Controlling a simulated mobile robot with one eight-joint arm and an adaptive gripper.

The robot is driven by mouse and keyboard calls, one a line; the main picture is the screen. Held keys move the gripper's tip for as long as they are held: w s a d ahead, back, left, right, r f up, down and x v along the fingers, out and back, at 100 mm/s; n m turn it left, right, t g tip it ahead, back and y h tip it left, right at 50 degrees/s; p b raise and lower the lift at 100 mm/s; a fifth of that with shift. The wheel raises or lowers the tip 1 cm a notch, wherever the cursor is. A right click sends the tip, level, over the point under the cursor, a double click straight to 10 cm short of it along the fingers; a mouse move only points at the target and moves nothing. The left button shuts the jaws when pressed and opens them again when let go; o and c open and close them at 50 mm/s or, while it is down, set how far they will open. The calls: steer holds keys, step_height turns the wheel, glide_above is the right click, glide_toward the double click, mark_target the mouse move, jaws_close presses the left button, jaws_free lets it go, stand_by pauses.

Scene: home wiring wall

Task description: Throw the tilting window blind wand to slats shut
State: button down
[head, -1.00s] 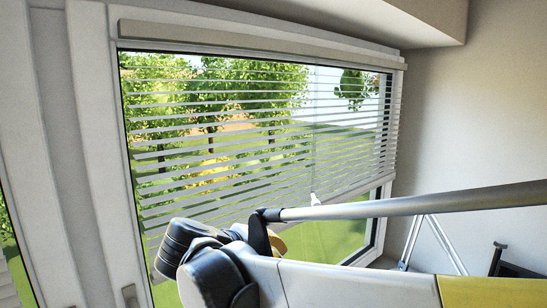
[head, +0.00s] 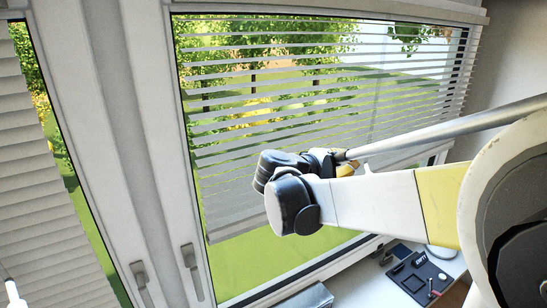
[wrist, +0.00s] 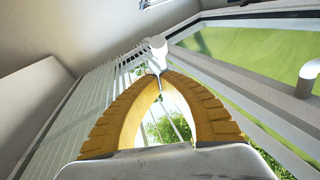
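The window blind (head: 225,182) hangs over the right window in the head view. Its slats are tilted open, with trees and grass showing between them. Its thin wand hangs in front and ends in a white tip (head: 367,168). In the wrist view the white wand tip (wrist: 157,46) stands just beyond my fingertips. My gripper (head: 348,168) has yellow fingers that arch together at the tips (wrist: 160,78) in the wrist view. They appear shut on the wand, with its narrow part between them. Most of the wand's length is faint or hidden.
A second blind (head: 50,170) hangs at the left, its slats looking closed, with a white wand tip (head: 12,290) at the lower left. Window handles (head: 190,262) sit on the frame. A dark mat with small items (head: 420,278) lies below at the right.

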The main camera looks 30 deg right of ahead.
steer(key=shift+s+d+f, duration=0.25)
steer(key=shift+s+d, duration=0.15)
steer(key=shift+d, duration=0.1)
steer(key=shift+s+d+f, duration=0.2)
steer(key=shift+s+d, duration=0.15)
steer(key=shift+d, duration=0.1)
steer(key=shift+s+d+n+t, duration=0.15)
steer(key=shift+s+n+t, duration=0.25)
steer(key=shift+t, duration=0.1)
